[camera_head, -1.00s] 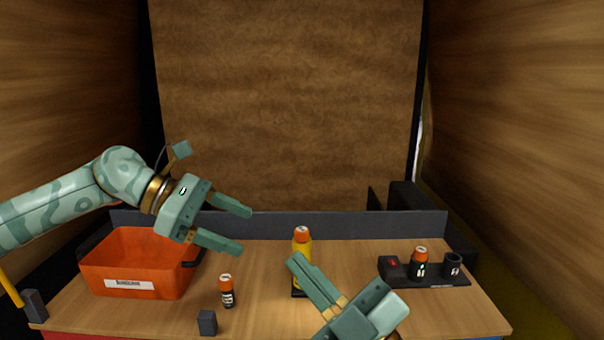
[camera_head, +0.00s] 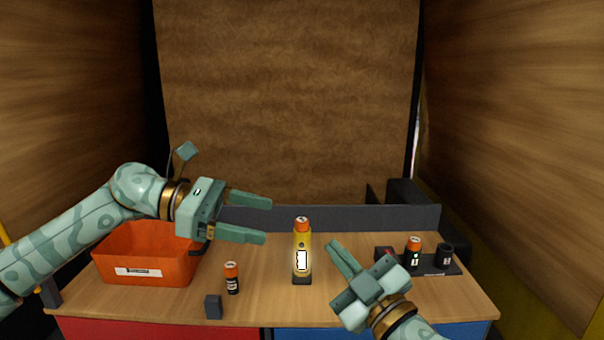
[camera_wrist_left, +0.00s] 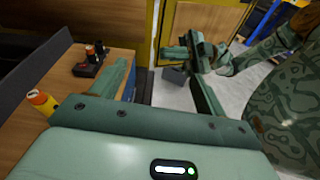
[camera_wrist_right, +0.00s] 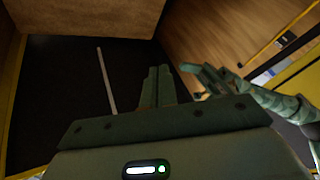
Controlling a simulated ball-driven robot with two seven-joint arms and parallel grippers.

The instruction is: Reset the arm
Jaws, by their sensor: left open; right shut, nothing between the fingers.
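My left gripper (camera_head: 262,218) is open and empty in the head view. It is raised above the table between the orange bin and the yellow bottle. My right gripper (camera_head: 334,245) is shut with nothing in it, to the right of the yellow bottle. Its closed fingers also show in the right wrist view (camera_wrist_right: 158,86). In the left wrist view, the left fingers (camera_wrist_left: 160,80) are spread wide with nothing between them.
An orange bin (camera_head: 150,273) stands at the table's left. A yellow bottle (camera_head: 302,240) with an orange cap stands upright mid-table. A small black cylinder with an orange cap (camera_head: 232,285) and a dark block (camera_head: 213,307) are front left. A black holder (camera_head: 432,272) at right bears another orange-capped cylinder (camera_head: 414,255).

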